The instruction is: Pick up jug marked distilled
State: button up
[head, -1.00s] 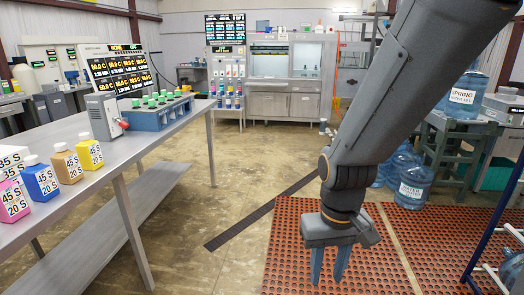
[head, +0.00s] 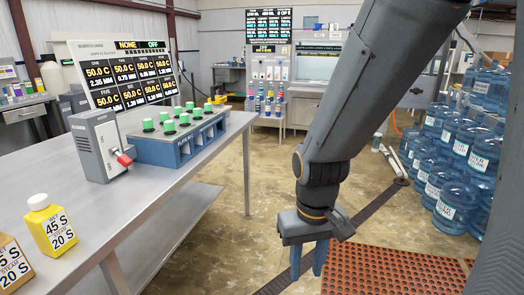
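Several blue water jugs stand together at the right. One of the nearest jugs (head: 453,207) is on the floor, and another jug (head: 484,152) is above and behind it. Further jugs (head: 490,88) are higher up at the right edge. They have white labels, but the print is too small for me to tell which jug is marked distilled. My gripper (head: 308,262) points down in the middle foreground, well left of the jugs. Its two blue-grey fingers are apart with nothing between them.
A long metal table (head: 160,206) at left holds a grey lever box (head: 100,147), a blue rack (head: 185,143) with green-topped items, and a yellow bottle (head: 50,224). A red perforated mat (head: 390,272) lies at lower right. Concrete floor between table and jugs is mostly clear.

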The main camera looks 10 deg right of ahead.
aim_at(461, 152)
jog(key=i, duration=2.05)
jog(key=z, duration=0.5)
jog(key=i, duration=1.75)
jog(key=z, duration=1.8)
jog(key=i, duration=1.25)
jog(key=z, duration=0.65)
